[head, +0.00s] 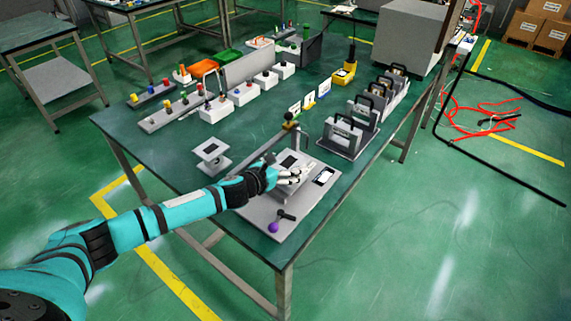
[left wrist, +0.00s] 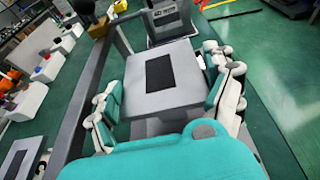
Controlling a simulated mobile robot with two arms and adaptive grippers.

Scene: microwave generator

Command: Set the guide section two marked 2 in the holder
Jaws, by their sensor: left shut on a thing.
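My left gripper (head: 292,174) is shut on a grey block with a dark rectangular panel (head: 289,160), over the grey base plate (head: 262,213) at the table's near corner. In the left wrist view the fingers of the gripper (left wrist: 166,92) lie on both sides of this block (left wrist: 190,98). No number is readable on it, so I cannot tell whether it is guide section two. Several grey upright pieces with black handles (head: 342,138) stand in a row along the table's right side. I cannot tell which part is the holder. My right gripper is not in view.
A purple-knobbed lever (head: 274,227) and a small dark-screened device (head: 324,177) are on the base plate. A small grey stand (head: 211,151) is to the left. Small signs (head: 309,99) and a yellow device (head: 344,74) are behind. White boxes (head: 242,94) line the back.

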